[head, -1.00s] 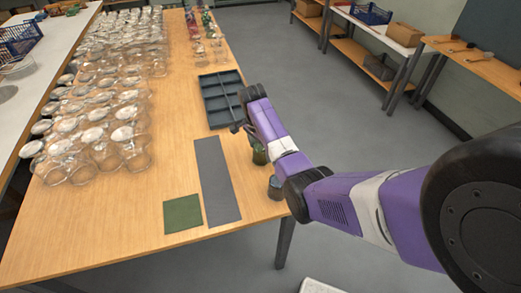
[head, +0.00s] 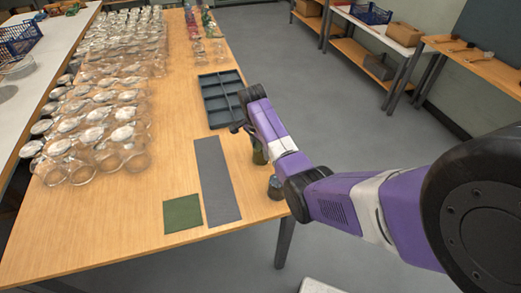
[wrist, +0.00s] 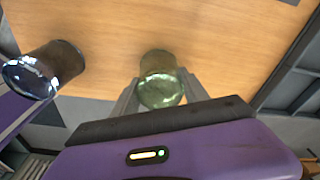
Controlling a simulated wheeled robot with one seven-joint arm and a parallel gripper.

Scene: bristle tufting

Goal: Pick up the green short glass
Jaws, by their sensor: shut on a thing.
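The green short glass (wrist: 160,78) shows in the wrist view between the two fingers of my gripper (wrist: 158,92). The fingers are shut on it, one on each side. In the head view the green glass (head: 258,157) is partly hidden behind my arm, near the right edge of the wooden table (head: 150,210). I cannot tell whether its base is touching the table.
A dark bluish glass (wrist: 45,68) stands close by; the head view shows it near the table edge (head: 275,188). A dark compartment tray (head: 222,98), a grey mat (head: 216,180) and a green mat (head: 182,213) lie to the left. Many clear glasses (head: 95,125) fill the table's left side.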

